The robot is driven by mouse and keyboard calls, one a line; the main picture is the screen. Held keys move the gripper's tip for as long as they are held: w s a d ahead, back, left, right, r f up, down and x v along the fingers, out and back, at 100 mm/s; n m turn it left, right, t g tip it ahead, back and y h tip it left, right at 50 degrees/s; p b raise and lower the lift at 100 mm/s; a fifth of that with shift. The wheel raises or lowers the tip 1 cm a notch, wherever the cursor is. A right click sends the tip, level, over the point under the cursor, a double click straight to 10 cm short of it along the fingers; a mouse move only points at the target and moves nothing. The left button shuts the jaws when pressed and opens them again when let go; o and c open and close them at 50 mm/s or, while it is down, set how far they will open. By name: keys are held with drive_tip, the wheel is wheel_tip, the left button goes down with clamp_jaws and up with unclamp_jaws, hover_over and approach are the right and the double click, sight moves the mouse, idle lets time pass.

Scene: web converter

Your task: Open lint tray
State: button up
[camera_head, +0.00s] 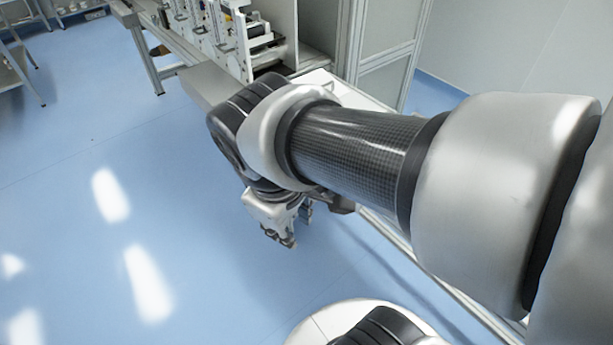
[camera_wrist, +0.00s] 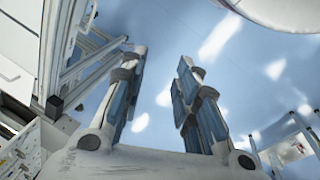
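I cannot pick out the lint tray for sure in either view; my arm covers part of the machine front in the head view. My gripper (camera_head: 281,238) hangs below my wrist over the blue floor, in front of the machine. In the wrist view its two fingers (camera_wrist: 158,68), with blue pads facing each other, stand apart with only floor showing between them. It is open and empty. It appears clear of the machine.
The white converter machine (camera_head: 220,30) stands at the top centre, with a grey box-like part (camera_head: 207,86) jutting out at its front. A framed cabinet (camera_head: 388,50) is right of it. A metal rack (camera_head: 18,62) stands far left. The blue floor (camera_head: 90,230) at left is clear.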

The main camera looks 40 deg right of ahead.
drive_tip(key=w+d+f+n+g+h+p, duration=0.1)
drive_tip(key=w+d+f+n+g+h, duration=0.2)
drive_tip(key=w+f+n, duration=0.4)
drive_tip(key=w+d+f+n+g+h+p, duration=0.25)
drive_tip(key=w+f+n+h, duration=0.2)
drive_tip(key=n, duration=0.45)
drive_tip(key=w+d+f+n+t+h+p, duration=0.1)
drive_tip(key=w+f+n+t+h, duration=0.15)
drive_tip(key=f+n, duration=0.55)
drive_tip(key=w+d+f+n+t+h+p, duration=0.1)
drive_tip(key=w+f+n+t+h, duration=0.2)
drive_tip(key=f+n, duration=0.5)
drive_tip(key=shift+g+h, duration=0.3)
drive_tip(key=shift+g, duration=0.1)
drive_tip(key=b+x, duration=0.4)
drive_tip(key=x, duration=1.3)
drive_tip(key=shift+s+f, duration=0.1)
drive_tip(key=shift+s, duration=0.1)
drive_tip(key=shift+c, duration=0.3)
clamp_jaws()
drive_tip(key=shift+a, duration=0.1)
